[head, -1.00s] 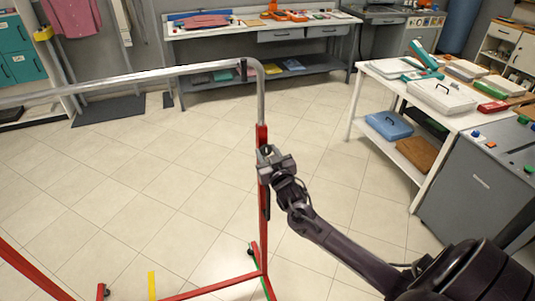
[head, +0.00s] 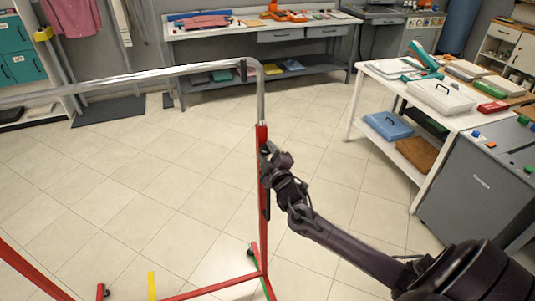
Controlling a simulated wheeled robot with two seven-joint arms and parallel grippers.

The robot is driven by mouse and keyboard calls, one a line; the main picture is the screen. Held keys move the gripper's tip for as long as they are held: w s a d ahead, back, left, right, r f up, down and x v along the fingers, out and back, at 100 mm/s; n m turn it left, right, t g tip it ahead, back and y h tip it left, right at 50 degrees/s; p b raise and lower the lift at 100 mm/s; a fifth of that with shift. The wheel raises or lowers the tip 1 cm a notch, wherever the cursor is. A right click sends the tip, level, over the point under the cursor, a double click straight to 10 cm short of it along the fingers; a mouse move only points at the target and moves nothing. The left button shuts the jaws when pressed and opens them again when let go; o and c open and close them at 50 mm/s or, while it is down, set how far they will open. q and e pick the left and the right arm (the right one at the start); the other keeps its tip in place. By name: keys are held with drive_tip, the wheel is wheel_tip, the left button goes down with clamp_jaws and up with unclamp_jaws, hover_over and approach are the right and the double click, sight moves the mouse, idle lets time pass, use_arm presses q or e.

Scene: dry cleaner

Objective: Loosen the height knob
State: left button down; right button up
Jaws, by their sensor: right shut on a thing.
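A garment rack stands in front of me, with a grey metal top rail (head: 165,72) and a red upright (head: 263,220) on its right side. The grey tube slides into the top of the red upright. My right gripper (head: 268,156) is at the upper part of this upright, shut on the height knob at its side. The knob itself is hidden by the gripper and cannot be made out. My left gripper is not in view.
A white table (head: 439,122) with boxes and a grey machine (head: 470,185) stand to the right. A workbench (head: 250,28) runs along the back wall. The tiled floor between is clear. The rack's red base bar (head: 212,287) lies low in front.

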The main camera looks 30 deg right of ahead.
drive_tip(key=n, duration=0.5)
drive_tip(key=shift+n, duration=0.3)
idle(0.5)
drive_tip(key=o, duration=1)
drive_tip(key=shift+s+a+f, duration=0.15)
drive_tip(key=shift+s+a, duration=0.05)
drive_tip(key=shift+s, duration=0.3)
drive_tip(key=b+v, duration=0.2)
drive_tip(key=v, duration=0.4)
drive_tip(key=shift+s+a, duration=0.1)
drive_tip(key=shift+s, duration=0.3)
